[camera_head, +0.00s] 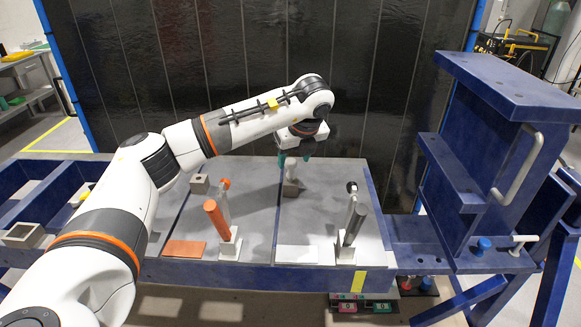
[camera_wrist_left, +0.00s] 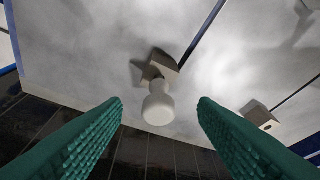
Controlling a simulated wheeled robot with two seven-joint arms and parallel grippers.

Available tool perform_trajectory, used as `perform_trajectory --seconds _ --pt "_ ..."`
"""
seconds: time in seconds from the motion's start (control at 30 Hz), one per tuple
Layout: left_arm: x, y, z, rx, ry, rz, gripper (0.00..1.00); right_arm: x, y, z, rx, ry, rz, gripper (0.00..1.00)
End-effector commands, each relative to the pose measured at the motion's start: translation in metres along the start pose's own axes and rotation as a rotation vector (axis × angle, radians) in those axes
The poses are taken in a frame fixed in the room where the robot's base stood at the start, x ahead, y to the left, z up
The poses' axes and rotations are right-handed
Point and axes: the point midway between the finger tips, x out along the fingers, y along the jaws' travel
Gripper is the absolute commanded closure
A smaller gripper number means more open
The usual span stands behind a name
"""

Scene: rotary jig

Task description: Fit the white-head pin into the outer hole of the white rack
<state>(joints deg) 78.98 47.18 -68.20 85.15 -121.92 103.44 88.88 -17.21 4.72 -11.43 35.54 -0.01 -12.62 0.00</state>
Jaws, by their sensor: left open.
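The white-head pin (camera_head: 293,170) stands in a small grey block (camera_head: 290,188) on the right-hand grey panel. In the left wrist view its rounded white head (camera_wrist_left: 158,106) shows between my finger tips, with clear gaps on both sides. My left gripper (camera_head: 295,157) has teal fingers, is open, and is above the pin. Two racks with white bases stand near the front: one (camera_head: 228,246) holds an orange cylinder, the other (camera_head: 346,253) a dark grey cylinder and a black-topped part. I cannot tell their holes apart. My right gripper is not in view.
A second small grey block (camera_head: 200,184) with an open hole stands on the left panel. An orange plate (camera_head: 184,249) and a white plate (camera_head: 297,254) lie at the front edge. A tall blue frame (camera_head: 487,160) stands at the right. The middle of the panels is mostly free.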

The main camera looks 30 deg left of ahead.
Motion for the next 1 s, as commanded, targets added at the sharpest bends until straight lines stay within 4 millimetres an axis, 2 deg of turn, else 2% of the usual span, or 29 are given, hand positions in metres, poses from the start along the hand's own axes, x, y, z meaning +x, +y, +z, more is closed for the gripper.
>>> perform_trajectory --seconds 0.27,0.37,0.5,0.8,1.0 --pt "0.022 -0.001 0.0 0.001 -0.002 -0.004 0.46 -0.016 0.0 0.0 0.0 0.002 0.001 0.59" --pt "0.037 -0.001 -0.001 0.002 -0.002 -0.005 0.46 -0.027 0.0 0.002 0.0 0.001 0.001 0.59" --pt "0.057 0.0 0.001 0.001 -0.001 -0.002 0.46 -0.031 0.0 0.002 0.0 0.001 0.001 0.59" --pt "0.064 0.001 0.001 0.001 0.0 0.0 0.46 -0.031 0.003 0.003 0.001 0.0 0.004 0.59" --pt "0.063 0.001 0.001 0.001 0.0 0.001 0.79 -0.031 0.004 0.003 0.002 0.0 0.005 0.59"
